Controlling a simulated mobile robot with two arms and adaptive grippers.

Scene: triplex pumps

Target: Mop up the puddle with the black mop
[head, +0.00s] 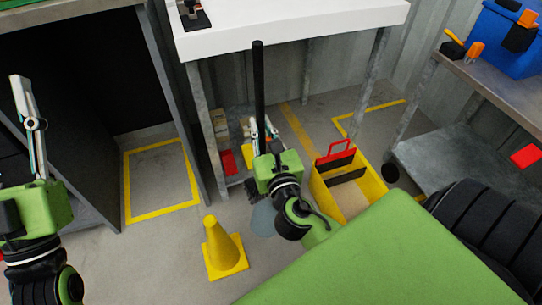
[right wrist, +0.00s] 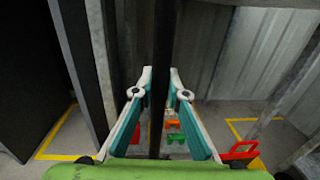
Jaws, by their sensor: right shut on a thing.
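The black mop's handle (head: 258,75) stands nearly upright in the head view, its top in front of the white tabletop. My right gripper (head: 262,128) is shut on this handle. In the right wrist view the handle (right wrist: 163,50) runs between the two fingers of my right gripper (right wrist: 160,85). The mop's lower end is mostly hidden behind my gripper and wrist. The puddle (head: 263,220) is a bluish-grey patch on the floor, partly covered by my right wrist. My left gripper (head: 25,110) is raised at the left edge, away from the mop; its finger gap is unclear.
A yellow cone (head: 220,243) stands just left of the puddle. A yellow box with a red handle (head: 335,152) stands right of it. The white table (head: 290,25) is behind, its metal leg (head: 207,130) near the mop. A grey workbench (head: 490,82) is at right. Yellow-marked floor (head: 160,175) is clear.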

